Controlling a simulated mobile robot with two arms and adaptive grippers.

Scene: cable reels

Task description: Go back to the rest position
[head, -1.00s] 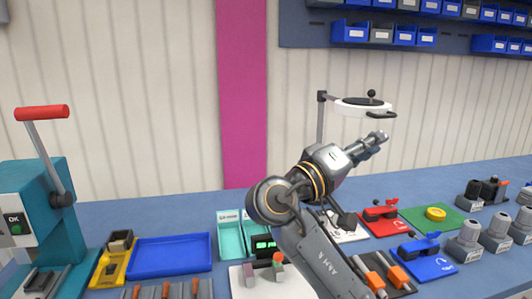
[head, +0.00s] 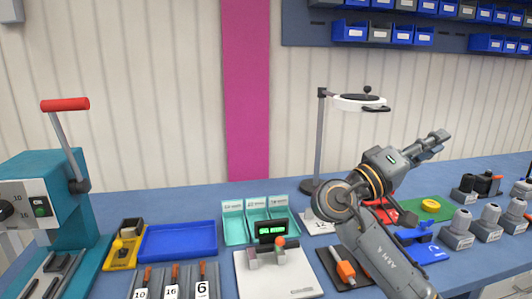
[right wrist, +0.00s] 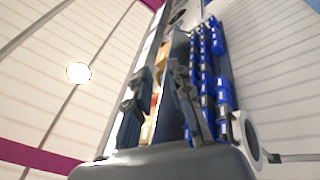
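My right gripper (head: 436,146) is raised above the right part of the workbench, pointing up and to the right, in front of the striped wall. In the right wrist view, the fingers of my right gripper (right wrist: 158,100) stand apart with nothing between them. My right arm hides part of the bench behind it. My left gripper is in neither view.
A blue workbench (head: 180,210) carries a teal press (head: 40,190), a blue tray (head: 180,241), teal bins (head: 235,229), a scale (head: 277,283) with a green display, a lamp stand (head: 319,150) and several grey fittings (head: 458,223). Blue wall bins (head: 350,32) hang above.

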